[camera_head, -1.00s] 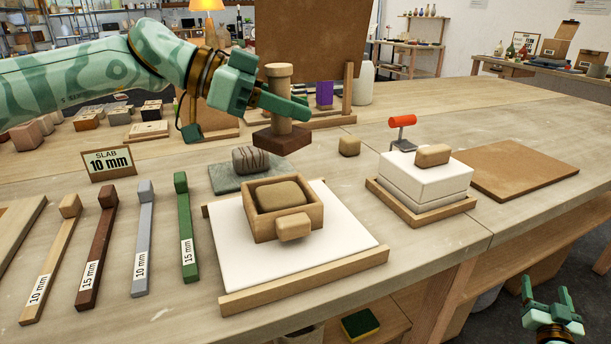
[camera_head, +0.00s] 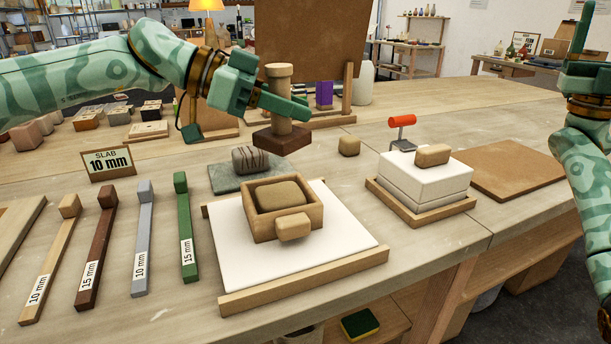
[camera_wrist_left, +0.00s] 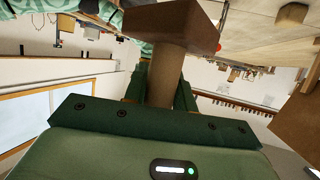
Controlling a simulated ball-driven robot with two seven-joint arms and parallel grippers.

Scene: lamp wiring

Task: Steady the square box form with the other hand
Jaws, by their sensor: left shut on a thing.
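The square box form (camera_head: 262,230) is a light wooden frame on a white board with wooden edge strips (camera_head: 225,262). A brown clay lump (camera_head: 281,195) sits inside it, and a small block of clay-like colour (camera_head: 293,227) is at its front wall. My left gripper (camera_head: 285,105) is shut on a wooden tamper with a dark square foot (camera_head: 281,139), held above and behind the form. The tamper also shows in the left wrist view (camera_wrist_left: 165,70). My right gripper (camera_head: 582,45) is raised at the right edge, far from the form; its finger opening is unclear.
Wooden and coloured strips (camera_head: 140,240) lie left of the board. A white slab block (camera_head: 425,178) with a small clay piece and a red-handled tool (camera_head: 402,122) stand to the right. A brown board (camera_head: 523,170) lies farther right.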

